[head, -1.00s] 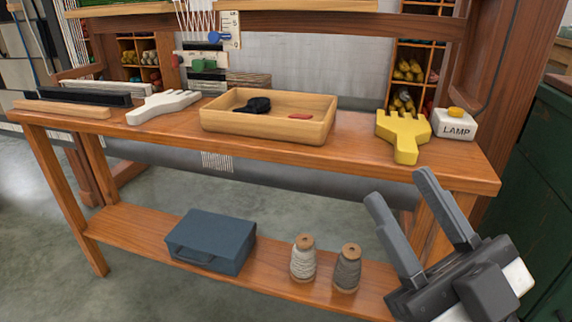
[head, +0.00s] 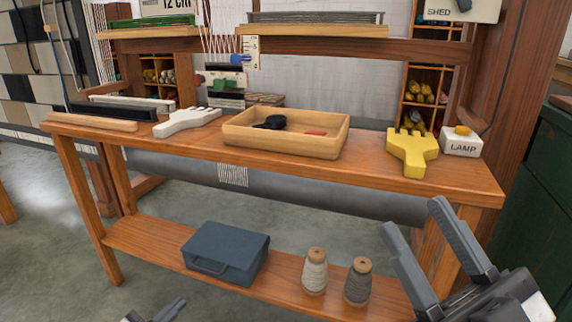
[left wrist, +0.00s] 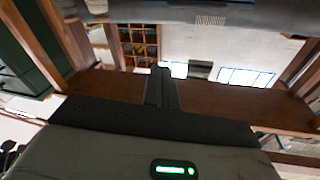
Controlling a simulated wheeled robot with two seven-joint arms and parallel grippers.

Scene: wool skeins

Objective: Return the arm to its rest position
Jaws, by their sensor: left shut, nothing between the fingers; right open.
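My left gripper (head: 168,309) just shows at the bottom edge of the head view, low in front of the bench and apart from it. Its fingers (left wrist: 160,88) also show in the left wrist view, shut together with nothing between them. My right gripper (head: 412,216) is at the lower right of the head view, in front of the bench's right end. Its two fingers are spread wide and empty. Most of the left arm is out of view.
Open floor (head: 50,270) lies at left.

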